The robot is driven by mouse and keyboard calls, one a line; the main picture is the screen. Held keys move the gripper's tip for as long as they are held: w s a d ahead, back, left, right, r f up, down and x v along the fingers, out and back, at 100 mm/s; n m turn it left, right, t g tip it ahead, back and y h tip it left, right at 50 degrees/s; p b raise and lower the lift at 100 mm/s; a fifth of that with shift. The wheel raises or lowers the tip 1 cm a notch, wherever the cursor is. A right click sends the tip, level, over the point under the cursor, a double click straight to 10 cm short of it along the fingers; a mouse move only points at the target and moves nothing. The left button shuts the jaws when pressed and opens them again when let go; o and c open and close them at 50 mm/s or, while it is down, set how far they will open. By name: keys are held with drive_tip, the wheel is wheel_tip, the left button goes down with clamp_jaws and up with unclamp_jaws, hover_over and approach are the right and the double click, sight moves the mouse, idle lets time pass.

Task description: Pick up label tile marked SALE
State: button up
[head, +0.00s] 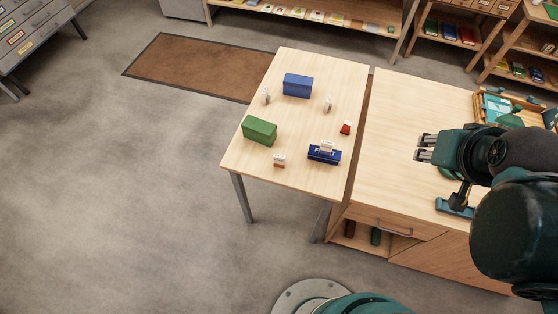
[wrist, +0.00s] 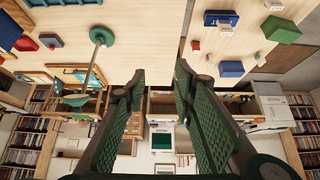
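Several small pale label tiles stand on the light wooden table (head: 300,75) in the head view. One tile (head: 265,96) is at the left, one (head: 328,104) at the right, and one with an orange-brown base (head: 279,161) at the front. Another pale tile (head: 327,146) sits at the navy box (head: 322,156). I cannot read SALE on any of them. My gripper (head: 424,148) is over the wooden cabinet, right of the table and apart from the tiles. In the wrist view my gripper (wrist: 160,72) is open, with nothing between its fingers.
A blue box (head: 297,86), a green box (head: 259,131) and a small red block (head: 346,128) stand among the tiles. The wooden cabinet (head: 395,110) adjoins the table's right side. In the wrist view a green-topped stand (wrist: 101,36) is near my gripper.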

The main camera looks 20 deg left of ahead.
drive_tip(key=shift+w+a, duration=0.1)
drive_tip(key=shift+a, duration=0.05)
drive_tip(key=m+g+b, duration=0.6)
drive_tip(key=m+g, duration=0.1)
drive_tip(key=m, duration=1)
hover_over(280, 156)
wheel_tip(280, 156, down, 28)
drive_tip(key=shift+w+f, duration=0.1)
drive_tip(key=shift+f, duration=0.3)
drive_tip(key=shift+f, duration=1.3)
drive_tip(key=shift+f, duration=0.15)
